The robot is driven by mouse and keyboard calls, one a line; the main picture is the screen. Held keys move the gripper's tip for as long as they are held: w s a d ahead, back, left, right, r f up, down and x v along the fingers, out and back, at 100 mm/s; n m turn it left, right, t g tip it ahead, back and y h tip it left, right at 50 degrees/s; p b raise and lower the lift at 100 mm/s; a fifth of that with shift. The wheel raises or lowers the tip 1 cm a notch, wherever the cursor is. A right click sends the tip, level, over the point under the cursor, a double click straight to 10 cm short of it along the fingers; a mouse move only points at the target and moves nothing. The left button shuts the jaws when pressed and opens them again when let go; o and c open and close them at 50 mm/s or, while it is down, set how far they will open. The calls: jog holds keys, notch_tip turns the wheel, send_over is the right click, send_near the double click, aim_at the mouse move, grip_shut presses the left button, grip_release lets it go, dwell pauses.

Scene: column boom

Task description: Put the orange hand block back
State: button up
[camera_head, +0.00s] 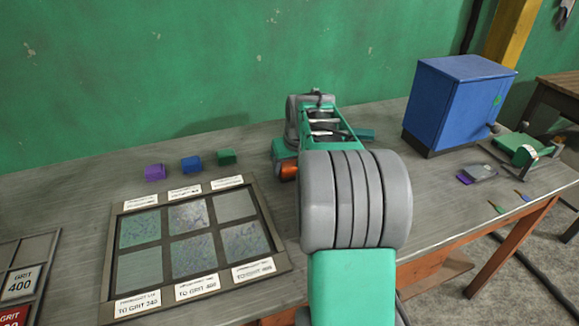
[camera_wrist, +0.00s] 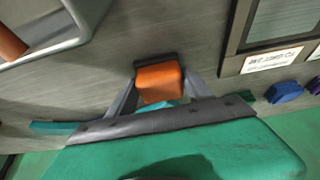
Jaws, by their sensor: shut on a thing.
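An orange hand block (camera_wrist: 158,83) is between the two grey fingers of my gripper (camera_wrist: 160,76) in the wrist view. The gripper is shut on it, with the bench top behind it. I cannot tell whether the block touches the bench. A purple block (camera_head: 154,172), a blue block (camera_head: 191,164) and a green block (camera_head: 226,157) stand in a row at the back of the bench. The blue block also shows at the right of the wrist view (camera_wrist: 284,92).
A framed board of sample panels (camera_head: 110,252) with labels lies in front of the row. A blue cabinet (camera_head: 430,95) stands at the back right. A grey and purple item (camera_head: 477,174) and a green tool (camera_head: 517,149) lie near it. The green wall runs behind the bench.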

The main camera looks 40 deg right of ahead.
jog(key=o, duration=1.4)
jog(key=shift+f, duration=0.1)
jog(key=shift+c, duration=0.2)
jog(key=shift+r, duration=0.4)
jog(key=v, duration=1.1)
jog(key=shift+s+r+p, duration=0.25)
jog(key=shift+p, duration=0.1)
